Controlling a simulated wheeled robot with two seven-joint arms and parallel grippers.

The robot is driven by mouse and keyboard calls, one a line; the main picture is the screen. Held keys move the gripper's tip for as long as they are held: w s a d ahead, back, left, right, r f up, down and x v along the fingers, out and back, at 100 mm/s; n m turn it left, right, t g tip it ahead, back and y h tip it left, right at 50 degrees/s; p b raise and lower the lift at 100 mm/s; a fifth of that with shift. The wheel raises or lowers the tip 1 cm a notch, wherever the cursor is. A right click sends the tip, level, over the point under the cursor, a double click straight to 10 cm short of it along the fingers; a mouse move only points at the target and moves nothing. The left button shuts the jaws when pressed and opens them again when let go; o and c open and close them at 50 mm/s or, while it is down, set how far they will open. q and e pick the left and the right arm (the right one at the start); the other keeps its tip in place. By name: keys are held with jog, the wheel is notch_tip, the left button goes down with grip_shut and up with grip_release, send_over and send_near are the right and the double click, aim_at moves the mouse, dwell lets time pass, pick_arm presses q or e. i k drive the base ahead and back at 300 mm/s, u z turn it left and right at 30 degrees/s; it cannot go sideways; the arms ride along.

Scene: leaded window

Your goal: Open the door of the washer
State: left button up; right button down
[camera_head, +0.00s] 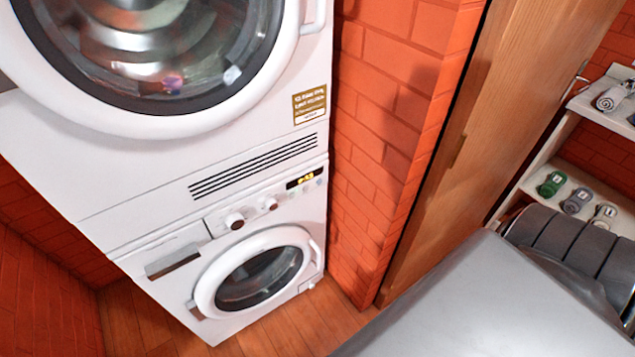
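A white front-loading washer (215,315) stands on the wood floor, under a second white machine. Its round door (262,277) has a white ring and dark glass, and it looks shut. A handle (316,252) shows on the right edge of the door ring. Two knobs, a lit display (300,181) and a drawer front (174,262) are above the door. Neither of my grippers is in view.
The upper machine (250,120) has a large round glass door. An orange brick wall (385,110) and a wooden door (490,130) stand to the right. A shelf (555,165) holds small jars. Some floor (300,322) is clear before the washer.

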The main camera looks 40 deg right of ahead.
aim_at(208, 303)
jog(key=u, duration=0.4)
jog(key=k, duration=0.75)
jog(key=z, duration=1.55)
jog(key=i, duration=0.5)
jog(key=u, duration=0.05)
